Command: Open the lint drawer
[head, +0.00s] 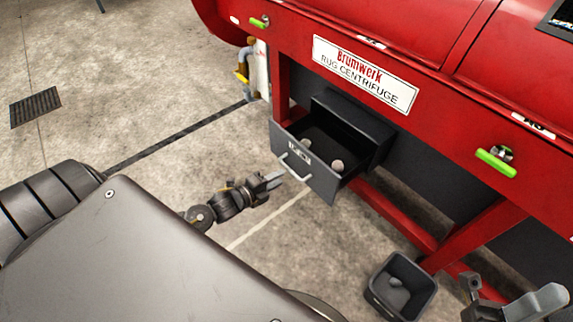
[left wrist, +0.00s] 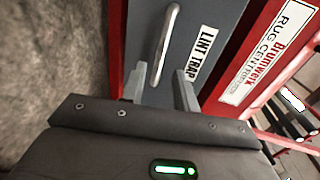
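The lint drawer (head: 306,178) is a dark grey box pulled out from under the red rug centrifuge, its inside showing with pale lint lumps (head: 337,166). Its front has a pale bar handle (head: 294,168) and a label that reads LINT TRAP (left wrist: 200,57) in the left wrist view. My left gripper (head: 284,179) is just in front of the drawer front. In the left wrist view its two fingers (left wrist: 160,90) are apart, with the handle (left wrist: 167,45) beyond the tips and nothing held. My right gripper (head: 505,300) shows partly at the lower right; its finger gap is unclear.
The red rug centrifuge (head: 440,108) stands above the drawer on red legs. A dark bin (head: 380,302) with a grey lump in it stands on the floor at lower right. A floor grate (head: 35,107) lies at far left.

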